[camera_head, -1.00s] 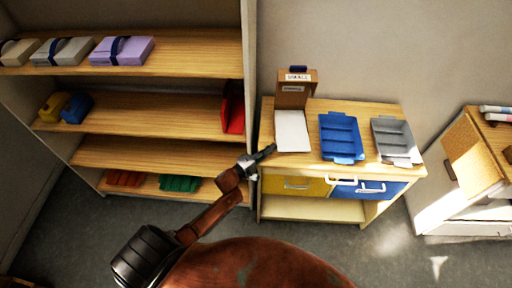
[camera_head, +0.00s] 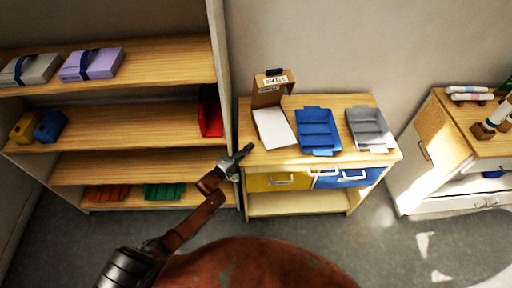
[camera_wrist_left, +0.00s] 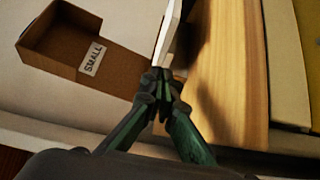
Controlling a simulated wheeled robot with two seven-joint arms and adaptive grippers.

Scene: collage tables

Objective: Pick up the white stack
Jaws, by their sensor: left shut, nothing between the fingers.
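The white stack (camera_head: 273,128) lies flat on the wooden table at its left end, in front of an upright brown box (camera_head: 268,97). In the left wrist view the white stack (camera_wrist_left: 168,32) shows as a thin pale edge just beyond the fingertips. The brown box with a "SMALL" label (camera_wrist_left: 62,45) is to its left there. My left gripper (camera_head: 247,150) is at the table's left edge, just left of the stack. Its fingers (camera_wrist_left: 161,84) are closed together with nothing between them; I cannot tell whether they touch the stack. My right gripper is out of view.
A blue tray (camera_head: 318,130) and a grey tray (camera_head: 368,128) stand right of the stack on the table (camera_head: 258,157). Yellow (camera_head: 262,182) and blue drawers are below. A tall shelf (camera_head: 226,75) stands close on the left. A cabinet (camera_head: 432,140) is at the right.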

